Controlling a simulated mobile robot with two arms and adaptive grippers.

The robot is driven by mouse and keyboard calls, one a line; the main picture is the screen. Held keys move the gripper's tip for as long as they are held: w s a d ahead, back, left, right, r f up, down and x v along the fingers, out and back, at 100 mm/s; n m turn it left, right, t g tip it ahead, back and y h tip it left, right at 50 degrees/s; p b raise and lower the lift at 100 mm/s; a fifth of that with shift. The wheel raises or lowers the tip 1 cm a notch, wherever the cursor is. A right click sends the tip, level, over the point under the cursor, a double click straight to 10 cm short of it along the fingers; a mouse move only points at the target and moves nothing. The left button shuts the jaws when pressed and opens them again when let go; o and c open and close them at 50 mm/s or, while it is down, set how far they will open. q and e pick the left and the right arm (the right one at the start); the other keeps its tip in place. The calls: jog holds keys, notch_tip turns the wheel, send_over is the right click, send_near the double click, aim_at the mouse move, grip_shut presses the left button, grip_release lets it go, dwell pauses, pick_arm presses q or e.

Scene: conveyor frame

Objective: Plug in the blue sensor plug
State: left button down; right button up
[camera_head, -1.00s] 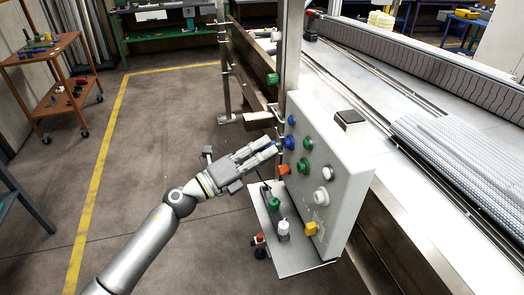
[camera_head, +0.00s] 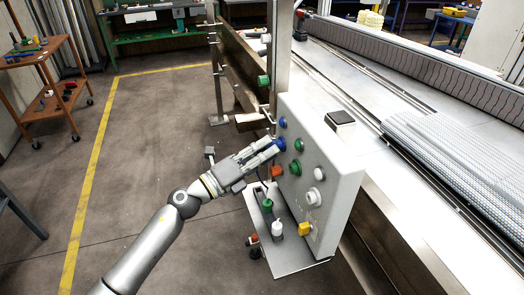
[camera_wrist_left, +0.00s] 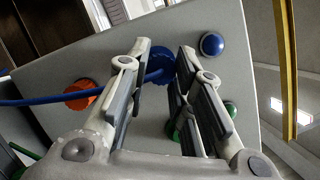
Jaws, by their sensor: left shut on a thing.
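My left gripper (camera_head: 271,149) is shut on the blue sensor plug at the left face of the grey panel box (camera_head: 330,155). The plug's body is mostly hidden between the fingers in the wrist view. Its blue cable (camera_wrist_left: 60,99) runs off to the left there. A blue round socket (camera_head: 281,144) sits right at the fingertips; it also shows in the wrist view (camera_wrist_left: 159,64). The fingertips are close against the panel. I cannot tell how deep the plug sits. My right gripper is in neither view.
A blue dome (camera_head: 283,123) is above. Green (camera_head: 295,167), orange (camera_head: 277,172) and white (camera_head: 313,197) fittings and a yellow plug (camera_head: 304,230) are on the panel. Green (camera_head: 267,205) and white (camera_head: 277,227) plugs stand on the shelf (camera_head: 290,262) below. A metal post (camera_head: 282,60) rises behind.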

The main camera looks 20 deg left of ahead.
pick_arm(q)
jog(key=c, duration=1.2)
grip_release()
jog(key=v, duration=1.2)
